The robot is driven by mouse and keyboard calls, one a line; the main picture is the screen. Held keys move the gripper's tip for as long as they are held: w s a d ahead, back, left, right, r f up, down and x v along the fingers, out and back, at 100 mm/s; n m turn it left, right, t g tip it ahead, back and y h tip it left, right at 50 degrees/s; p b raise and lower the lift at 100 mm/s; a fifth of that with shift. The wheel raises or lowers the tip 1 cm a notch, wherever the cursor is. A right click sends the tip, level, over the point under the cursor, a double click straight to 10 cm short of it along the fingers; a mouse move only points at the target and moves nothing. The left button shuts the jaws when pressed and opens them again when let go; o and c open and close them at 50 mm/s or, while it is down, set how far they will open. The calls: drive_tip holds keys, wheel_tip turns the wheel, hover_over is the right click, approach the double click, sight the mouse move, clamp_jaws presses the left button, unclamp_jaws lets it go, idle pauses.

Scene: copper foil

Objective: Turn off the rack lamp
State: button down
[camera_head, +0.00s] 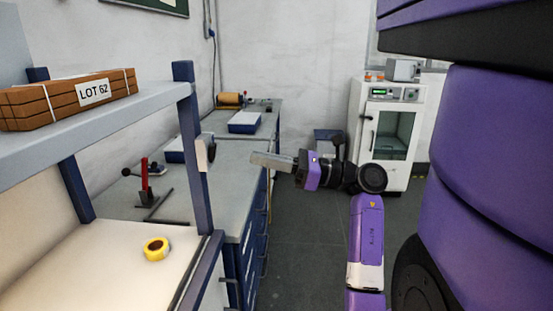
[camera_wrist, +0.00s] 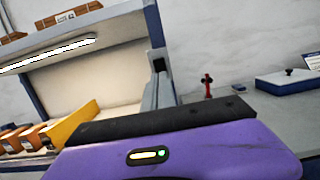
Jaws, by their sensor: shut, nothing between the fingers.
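The rack lamp (camera_wrist: 47,53) is a bright, lit tube under the rack's upper shelf in the wrist view. The rack (camera_head: 100,118) stands at the left in the head view, its lower shelf brightly lit. A small pale and dark box (camera_head: 211,150), perhaps the lamp's switch, sits on the front post. A dark box also shows on the post in the wrist view (camera_wrist: 159,64). My gripper (camera_head: 254,158) is shut and empty, pointing left towards the post, to the right of the box and apart from it in the picture. A purple part of mine hides the lower wrist view.
A wrapped bundle marked LOT 62 (camera_head: 70,98) lies on the upper shelf and a yellow tape roll (camera_head: 157,249) on the lower one. A grey bench (camera_head: 225,188) with a red-handled tool (camera_head: 145,182) stands behind the rack. A white cabinet (camera_head: 388,130) stands at the back.

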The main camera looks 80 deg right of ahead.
sight(215, 149)
drive_tip(key=p+x, duration=0.1)
drive_tip(key=x, duration=0.7)
drive_tip(key=shift+p, duration=0.3)
